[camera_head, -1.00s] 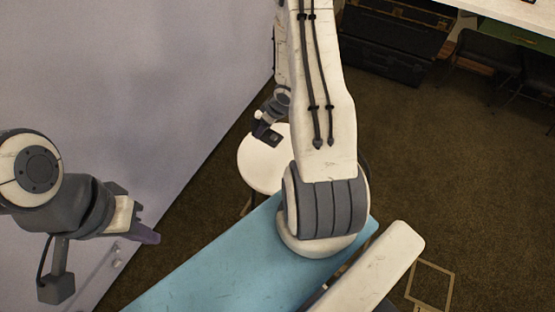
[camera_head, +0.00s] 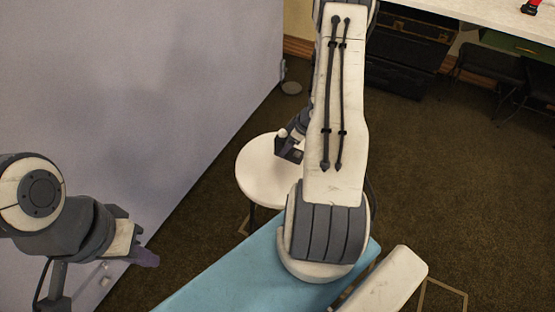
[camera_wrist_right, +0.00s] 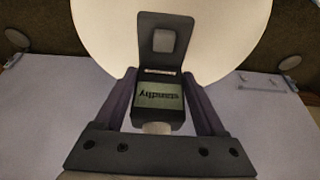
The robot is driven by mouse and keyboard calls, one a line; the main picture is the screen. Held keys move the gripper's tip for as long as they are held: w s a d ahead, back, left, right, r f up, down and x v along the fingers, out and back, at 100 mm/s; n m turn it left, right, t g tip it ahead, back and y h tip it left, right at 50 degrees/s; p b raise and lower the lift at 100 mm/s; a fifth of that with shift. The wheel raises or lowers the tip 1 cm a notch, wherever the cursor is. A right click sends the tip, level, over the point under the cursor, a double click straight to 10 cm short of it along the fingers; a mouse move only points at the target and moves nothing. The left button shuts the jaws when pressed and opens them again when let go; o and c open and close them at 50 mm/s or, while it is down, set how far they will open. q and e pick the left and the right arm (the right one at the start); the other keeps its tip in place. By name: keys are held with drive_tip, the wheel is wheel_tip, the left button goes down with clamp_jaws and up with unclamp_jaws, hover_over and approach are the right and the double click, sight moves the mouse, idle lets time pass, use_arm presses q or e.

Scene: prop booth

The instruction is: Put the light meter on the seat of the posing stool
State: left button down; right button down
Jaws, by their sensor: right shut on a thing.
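My right gripper (camera_wrist_right: 158,84) is shut on the light meter (camera_wrist_right: 160,94), a dark box with a greenish display and a pale knob at its near end. In the head view the light meter (camera_head: 288,151) appears over the far right part of the posing stool's round white seat (camera_head: 262,178). The seat also fills the background in the wrist view (camera_wrist_right: 215,40). I cannot tell whether the meter touches it. My right arm hides the seat's right side. My left gripper (camera_head: 146,257) is at the lower left, away from the stool; its finger gap is not visible.
A light blue surface (camera_head: 235,280) lies in front of the stool. A grey wall panel (camera_head: 130,100) stands to the left. Dark cases (camera_head: 400,75) and a white bench (camera_head: 480,12) are at the back right. Open brown floor (camera_head: 440,180) lies right of the stool.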

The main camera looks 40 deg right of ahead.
sight(277, 148)
drive_tip(key=w+a+f, duration=0.2)
drive_tip(key=shift+w+a+f+b, duration=0.1)
drive_tip(key=shift+w+a+b, duration=0.15)
drive_tip(key=shift+w+b, duration=0.1)
drive_tip(key=shift+f+b, duration=0.8)
drive_tip(key=shift+f, duration=1.15)
drive_tip(key=shift+f, duration=0.2)
unclamp_jaws()
drive_tip(key=p+v, duration=0.4)
drive_tip(key=v, duration=0.8)
drive_tip(key=shift+r+p, duration=0.2)
drive_tip(key=shift+p, duration=0.2)
